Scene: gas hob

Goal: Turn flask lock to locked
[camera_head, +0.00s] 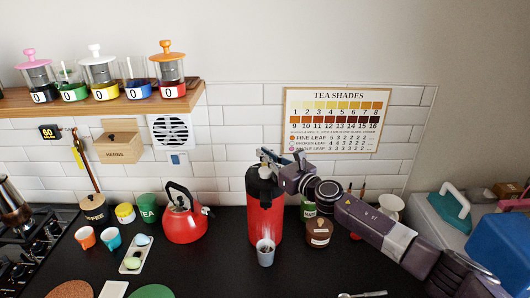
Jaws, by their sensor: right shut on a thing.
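A tall red flask (264,222) with a black top stands upright on the dark counter, near the middle of the camera_head view. My right gripper (272,158) reaches in from the right and is at the flask's top, shut on the flask lock. The fingers and wrist cover much of the top, so the lock's position cannot be made out. My left gripper is not in view.
A grey cup (265,254) stands in front of the flask. A red kettle (184,216) stands to its left, and a brown jar (318,234) to its right under my arm. The gas hob (38,252) is at the far left. Some counter in front is clear.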

